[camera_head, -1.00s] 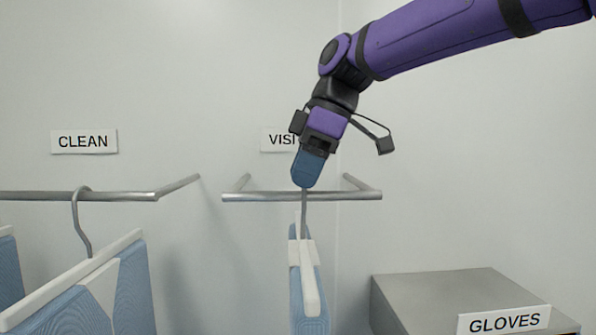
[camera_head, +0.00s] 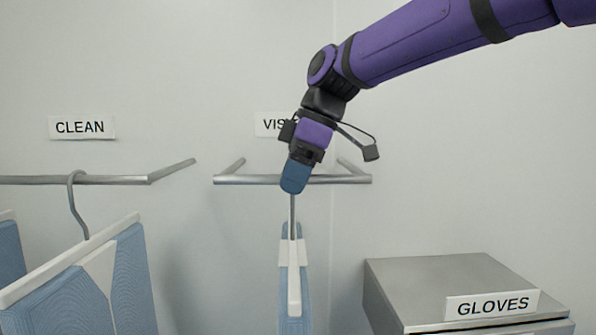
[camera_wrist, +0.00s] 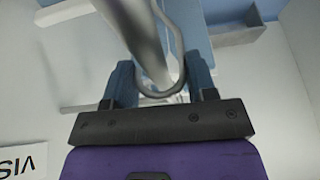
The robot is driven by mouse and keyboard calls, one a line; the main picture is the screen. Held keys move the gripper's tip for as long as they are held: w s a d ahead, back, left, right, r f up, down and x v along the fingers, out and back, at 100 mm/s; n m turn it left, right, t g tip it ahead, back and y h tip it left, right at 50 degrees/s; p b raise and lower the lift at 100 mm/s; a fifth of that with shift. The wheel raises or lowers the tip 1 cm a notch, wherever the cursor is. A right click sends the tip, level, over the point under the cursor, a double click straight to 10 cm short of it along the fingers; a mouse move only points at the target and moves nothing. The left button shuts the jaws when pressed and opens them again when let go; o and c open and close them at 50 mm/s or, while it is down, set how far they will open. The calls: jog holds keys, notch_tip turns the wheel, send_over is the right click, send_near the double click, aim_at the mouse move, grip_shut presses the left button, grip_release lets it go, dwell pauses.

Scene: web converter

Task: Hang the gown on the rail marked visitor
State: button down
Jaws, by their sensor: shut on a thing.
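My gripper (camera_head: 294,178) is shut on the hook of a hanger (camera_head: 293,215) in front of the rail marked VISI (camera_head: 225,180), whose label (camera_head: 268,124) is partly hidden by my gripper. A light blue gown with white trim (camera_head: 293,288) hangs below, seen nearly edge-on. In the wrist view, the grey hook loop (camera_wrist: 170,40) shows between the two blue fingers, and a thick grey bar crosses close by it. My fingers cover the hook's top in the head view, so I cannot tell whether it touches the rail.
At the left, a rail marked CLEAN (camera_head: 110,180) holds another blue gown (camera_head: 130,275) on a hanger, with part of one more at the edge. A grey metal box labelled GLOVES (camera_head: 430,278) stands at the lower right. The wall between the rails is clear.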

jog(key=shift+c, duration=1.8)
grip_release()
jog(key=v, duration=1)
jog(key=shift+d+r, duration=0.2)
jog(key=shift+r, duration=0.15)
jog(key=shift+d, duration=0.15)
jog(key=s+d+f+m+t+h, duration=0.4)
jog(key=s+d+f+m+t, duration=0.1)
jog(key=s+d+f+m, duration=1.2)
jog(key=s+d+f, duration=0.3)
jog(key=d+f, duration=0.1)
jog(key=d, duration=0.1)
jog(key=shift+s+d+m, duration=0.25)
jog(key=shift+d+m, duration=0.05)
jog(key=shift+d, duration=0.1)
